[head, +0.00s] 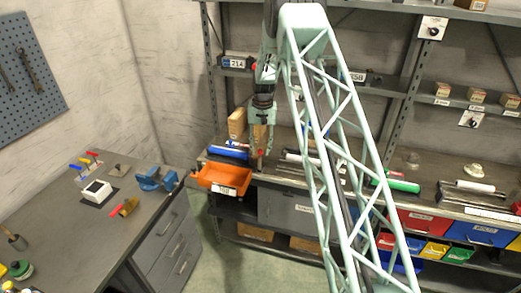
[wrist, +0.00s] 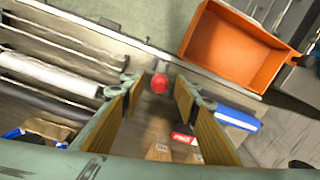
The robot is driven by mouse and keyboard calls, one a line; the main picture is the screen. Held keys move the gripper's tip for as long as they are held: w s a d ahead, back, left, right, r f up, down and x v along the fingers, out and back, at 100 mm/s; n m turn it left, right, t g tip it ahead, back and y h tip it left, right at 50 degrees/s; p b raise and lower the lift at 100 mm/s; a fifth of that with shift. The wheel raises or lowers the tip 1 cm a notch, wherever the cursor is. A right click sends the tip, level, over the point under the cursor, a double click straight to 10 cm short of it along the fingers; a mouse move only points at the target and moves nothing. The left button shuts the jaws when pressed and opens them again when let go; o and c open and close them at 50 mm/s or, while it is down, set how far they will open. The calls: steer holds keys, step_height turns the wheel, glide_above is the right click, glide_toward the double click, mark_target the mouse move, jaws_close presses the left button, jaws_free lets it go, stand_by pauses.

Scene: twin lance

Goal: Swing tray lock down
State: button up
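The tray lock shows as a red knob (wrist: 159,84) on a short grey stem at the front edge of the shelf in the wrist view. My gripper (wrist: 158,92) is open, with one yellow-padded finger on each side of the knob in that view. I cannot tell whether the fingertips reach down to the knob's depth; no contact shows. In the head view my gripper (head: 259,146) points down at the shelf edge, and a red spot there looks like the knob. An orange tray (wrist: 226,46) sits right of the knob in the wrist view; it also shows in the head view (head: 222,178).
A blue roll (wrist: 238,119) and cardboard boxes (wrist: 158,151) lie close to the right finger. White and dark rolls (wrist: 48,74) lie to the left. A grey workbench (head: 95,230) with small tools stands at the left. The floor (head: 215,245) between is clear.

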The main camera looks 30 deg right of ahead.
steer(key=shift+f, duration=0.15)
steer(key=shift+c, duration=0.2)
jaws_close()
